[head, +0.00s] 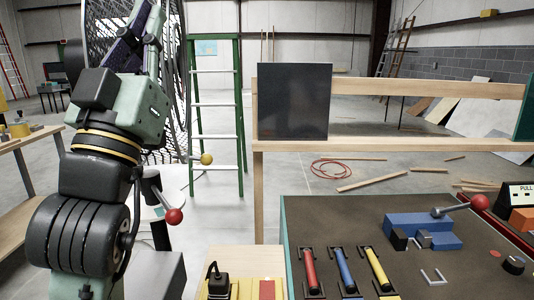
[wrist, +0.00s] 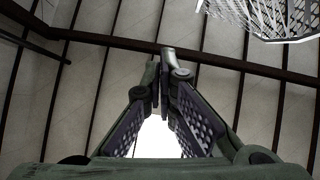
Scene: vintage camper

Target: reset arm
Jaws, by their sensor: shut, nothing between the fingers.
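My arm stands raised at the left of the head view, and my gripper (head: 145,28) points upward near the top edge, where its tips are hard to make out. In the wrist view my gripper (wrist: 160,68) has its two fingers brought together at the tips. Nothing is held between them.
A workbench (head: 350,215) at lower right holds red, blue and yellow handled tools, a blue vise (head: 420,230) and a red-knobbed lever. A wooden frame with a dark panel (head: 294,102) stands behind it. A green ladder (head: 240,120) stands near my arm.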

